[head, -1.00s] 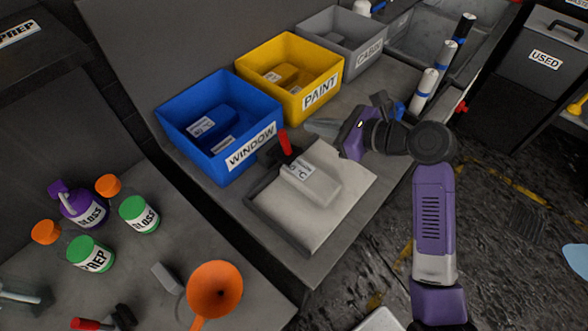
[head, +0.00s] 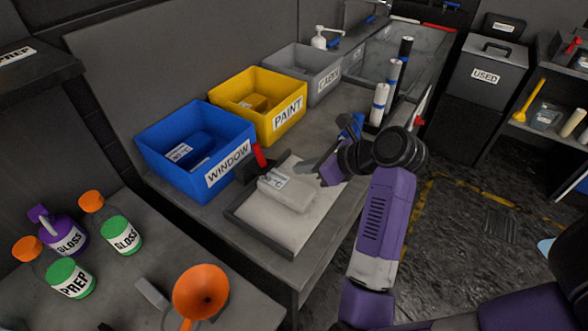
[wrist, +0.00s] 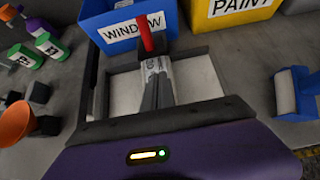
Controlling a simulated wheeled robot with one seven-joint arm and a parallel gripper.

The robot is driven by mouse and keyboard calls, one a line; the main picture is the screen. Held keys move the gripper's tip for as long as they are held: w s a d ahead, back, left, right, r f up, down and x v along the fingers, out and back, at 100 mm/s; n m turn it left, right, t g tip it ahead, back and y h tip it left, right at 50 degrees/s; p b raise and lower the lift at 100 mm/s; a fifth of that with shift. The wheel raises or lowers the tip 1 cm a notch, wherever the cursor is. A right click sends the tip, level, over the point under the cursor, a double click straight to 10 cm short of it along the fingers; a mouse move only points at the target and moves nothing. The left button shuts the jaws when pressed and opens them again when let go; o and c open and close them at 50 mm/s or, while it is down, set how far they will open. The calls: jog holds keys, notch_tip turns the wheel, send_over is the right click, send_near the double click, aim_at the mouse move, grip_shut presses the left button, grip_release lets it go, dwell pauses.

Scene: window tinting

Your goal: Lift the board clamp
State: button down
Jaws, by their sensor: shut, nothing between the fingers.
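The board clamp (head: 250,168) is dark with a red handle (head: 260,156). It stands at the back edge of a pale board in a dark-rimmed tray (head: 262,240), in front of the blue bin. In the wrist view its red handle (wrist: 146,35) rises straight ahead, beyond my fingers. My gripper (wrist: 158,82) is shut and empty, apart from the clamp, over the board. In the head view my gripper (head: 328,173) is at the right side of the tray, partly hidden by my wrist. The clamp's lower part is partly hidden by a labelled grey block (head: 287,190).
A blue WINDOW bin (head: 195,150) stands close behind the clamp, with a yellow PAINT bin (head: 258,105) and a grey bin (head: 303,72) beyond. Upright rolls (head: 380,104) stand right of the bins. Bottles and an orange funnel (head: 201,291) are on the left bench.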

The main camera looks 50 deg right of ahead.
aim_at(283, 178)
jog(key=p+x, duration=0.1)
jog(key=x, duration=0.7)
jog(key=shift+w+f, duration=0.15)
jog(key=shift+p, duration=0.35)
jog(key=r+p, duration=0.1)
jog(key=r, duration=0.1)
jog(key=w+r+p, duration=0.1)
jog(key=r, duration=0.1)
jog(key=shift+w+r, duration=0.2)
jog(key=shift+w, duration=0.2)
